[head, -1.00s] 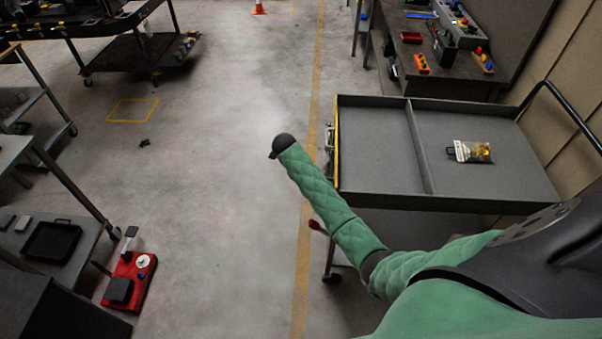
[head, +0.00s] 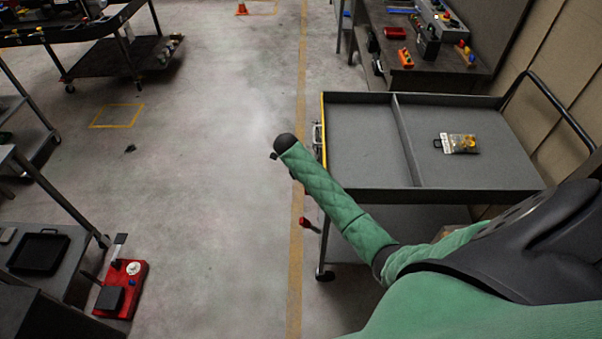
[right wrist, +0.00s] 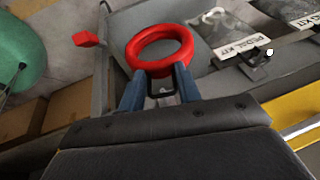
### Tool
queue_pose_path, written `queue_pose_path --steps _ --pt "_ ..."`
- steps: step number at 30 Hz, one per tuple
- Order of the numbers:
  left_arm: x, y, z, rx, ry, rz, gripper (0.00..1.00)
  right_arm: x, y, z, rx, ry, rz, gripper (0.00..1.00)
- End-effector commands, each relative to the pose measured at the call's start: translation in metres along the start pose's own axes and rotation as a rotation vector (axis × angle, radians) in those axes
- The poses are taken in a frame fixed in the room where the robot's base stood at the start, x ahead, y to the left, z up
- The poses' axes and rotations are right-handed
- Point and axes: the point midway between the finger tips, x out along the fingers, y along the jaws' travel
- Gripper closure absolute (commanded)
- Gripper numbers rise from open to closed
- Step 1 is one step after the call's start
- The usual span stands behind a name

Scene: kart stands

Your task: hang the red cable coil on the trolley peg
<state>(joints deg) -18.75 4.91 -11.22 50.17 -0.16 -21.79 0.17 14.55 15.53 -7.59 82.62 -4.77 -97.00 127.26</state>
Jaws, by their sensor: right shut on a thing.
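The red cable coil (right wrist: 160,50) is a thick red ring in the right wrist view. My right gripper (right wrist: 160,84) is shut on its near edge with its blue fingers, and the ring stands out beyond the fingertips. A red-ended peg (head: 306,223) sticks out to the left from the trolley (head: 365,192) near its front left leg. A red block, probably the peg's end, shows in the right wrist view (right wrist: 88,40), left of the coil and apart from it. In the head view my right forearm hides the right gripper. My left gripper is not in view.
The trolley's top tray holds a small bag (head: 458,143). Pouches marked pedal kit (right wrist: 292,42) lie near the coil in the wrist view. A red device (head: 122,290) stands at lower left beside a bench.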

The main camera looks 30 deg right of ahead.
Motion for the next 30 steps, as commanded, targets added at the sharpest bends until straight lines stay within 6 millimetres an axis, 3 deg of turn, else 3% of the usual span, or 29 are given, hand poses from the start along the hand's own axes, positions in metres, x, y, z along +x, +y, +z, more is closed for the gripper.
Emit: queue_pose_path --steps 18,30 --pt "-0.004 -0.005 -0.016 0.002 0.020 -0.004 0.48 0.012 0.000 -0.026 0.000 -0.001 0.000 1.00" --pt "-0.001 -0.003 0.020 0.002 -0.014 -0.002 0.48 0.021 0.002 -0.031 0.000 0.000 0.000 1.00"
